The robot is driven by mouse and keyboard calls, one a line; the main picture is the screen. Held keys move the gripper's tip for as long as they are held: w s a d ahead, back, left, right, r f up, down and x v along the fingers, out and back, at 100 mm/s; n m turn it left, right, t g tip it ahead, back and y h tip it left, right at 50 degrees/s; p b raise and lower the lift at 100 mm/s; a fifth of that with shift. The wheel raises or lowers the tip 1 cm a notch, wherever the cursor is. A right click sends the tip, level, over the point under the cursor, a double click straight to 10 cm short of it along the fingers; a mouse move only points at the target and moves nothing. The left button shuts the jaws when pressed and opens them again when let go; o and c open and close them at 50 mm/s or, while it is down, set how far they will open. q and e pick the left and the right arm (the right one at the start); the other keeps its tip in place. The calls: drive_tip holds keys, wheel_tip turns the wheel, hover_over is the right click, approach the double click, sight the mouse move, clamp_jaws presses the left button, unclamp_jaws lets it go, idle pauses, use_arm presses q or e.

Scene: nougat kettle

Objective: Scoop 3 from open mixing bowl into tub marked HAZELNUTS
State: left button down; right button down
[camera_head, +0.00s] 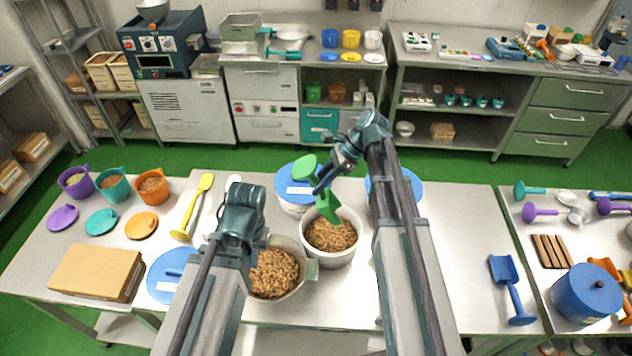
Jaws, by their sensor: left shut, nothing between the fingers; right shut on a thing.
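My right gripper (319,187) is shut on a green scoop (328,207) and holds it above an open white tub (328,259). The scoop is tilted, and I cannot tell whether anything is in it. The tub holds brown bits. Left of it, an open grey mixing bowl (312,270) with a side lug holds similar brown bits; my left arm partly covers it. My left gripper (262,240) is shut and empty by the bowl's far left edge, its fingers mostly hidden. The label HAZELNUTS is not readable on any tub.
A blue-lidded white tub (294,196) stands behind the open tub; another blue lid (408,184) shows behind my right arm. A loose blue lid (165,280), a cardboard box (95,272) and a yellow scoop (192,208) lie left. A blue scoop (511,290) lies right, beyond clear tabletop.

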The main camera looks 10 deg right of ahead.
sight(317, 178)
wheel_tip(317, 178, up, 3)
drive_tip(key=g+h+p, duration=0.1)
drive_tip(key=h+p, duration=0.4)
drive_tip(key=shift+w+a+p, duration=0.1)
drive_tip(key=shift+a+p, duration=0.05)
drive_tip(key=shift+p, duration=0.2)
drive_tip(key=h, duration=0.1)
drive_tip(key=h+p, duration=0.1)
drive_tip(key=shift+r+m+g+h, duration=0.25)
drive_tip(key=shift+m+g+h, duration=0.05)
drive_tip(key=shift+g+h, duration=0.1)
drive_tip(key=shift+r+h, duration=0.15)
drive_tip(key=shift+h, duration=0.45)
drive_tip(key=shift+r+g+h, duration=0.25)
drive_tip(key=shift+g+h, duration=0.15)
drive_tip(key=shift+h, duration=0.7)
drive_tip(key=shift+r+m+h+b, duration=0.25)
drive_tip(key=shift+m+h+b, duration=0.05)
